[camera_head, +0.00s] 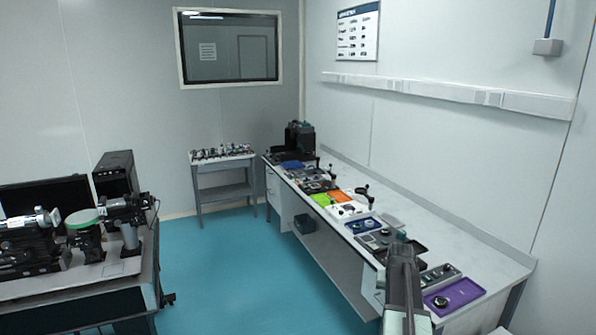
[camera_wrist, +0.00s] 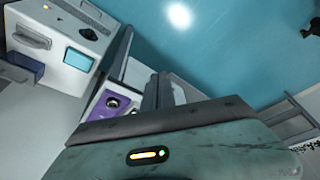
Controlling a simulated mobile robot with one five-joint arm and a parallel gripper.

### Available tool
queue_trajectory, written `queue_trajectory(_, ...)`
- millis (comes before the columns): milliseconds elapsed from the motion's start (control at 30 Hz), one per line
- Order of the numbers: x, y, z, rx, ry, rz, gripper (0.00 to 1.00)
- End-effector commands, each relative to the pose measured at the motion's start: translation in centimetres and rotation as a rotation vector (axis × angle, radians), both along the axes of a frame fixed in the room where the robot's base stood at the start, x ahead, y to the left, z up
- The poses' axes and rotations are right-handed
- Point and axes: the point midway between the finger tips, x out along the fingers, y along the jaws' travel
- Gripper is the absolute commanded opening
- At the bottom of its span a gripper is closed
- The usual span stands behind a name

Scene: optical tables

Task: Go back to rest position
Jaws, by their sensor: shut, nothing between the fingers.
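My gripper (camera_head: 403,252) rises from the lower right in the head view, in front of the long bench (camera_head: 470,262). In the wrist view, its fingers (camera_wrist: 157,92) are close together with nothing held. My gripper's grey-green body fills the bottom of that view. The fingers appear beside a purple tray (camera_wrist: 97,104) with round parts in it. I cannot tell the gripper's height over the bench. It hides part of the bench's near end in the head view.
The bench along the right wall carries several trays, including a purple tray (camera_head: 455,295) and an orange one (camera_head: 343,196). An optical table (camera_head: 125,266) with instruments stands at left. A small side table (camera_head: 222,158) is at the back. The blue floor (camera_head: 225,270) between is clear.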

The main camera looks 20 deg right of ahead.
Motion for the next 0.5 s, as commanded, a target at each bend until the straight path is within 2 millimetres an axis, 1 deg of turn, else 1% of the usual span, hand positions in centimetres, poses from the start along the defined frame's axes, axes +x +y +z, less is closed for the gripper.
queue_trajectory(33, 2.0, 4.3, -0.8, 0.005, 0.006, 0.065, 0.00)
queue_trajectory(67, 3.1, 6.7, -1.0, 0.009, 0.011, 0.102, 0.00)
queue_trajectory(100, 4.4, 10.1, -1.3, 0.013, 0.019, 0.150, 0.00)
queue_trajectory(167, 5.9, 15.1, -1.9, 0.019, 0.031, 0.224, 0.00)
queue_trajectory(200, 6.7, 18.6, -2.2, 0.024, 0.040, 0.275, 0.00)
queue_trajectory(233, 7.1, 21.2, -2.4, 0.027, 0.047, 0.312, 0.00)
queue_trajectory(267, 7.4, 23.8, -2.7, 0.031, 0.056, 0.349, 0.00)
queue_trajectory(300, 7.6, 27.3, -3.1, 0.035, 0.065, 0.399, 0.00)
queue_trajectory(367, 7.4, 32.3, -3.6, 0.041, 0.086, 0.473, 0.00)
queue_trajectory(400, 6.9, 35.6, -3.9, 0.044, 0.099, 0.521, 0.00)
queue_trajectory(467, 5.9, 39.9, -4.3, 0.050, 0.122, 0.586, 0.00)
queue_trajectory(500, 5.0, 42.4, -4.6, 0.053, 0.138, 0.624, 0.00)
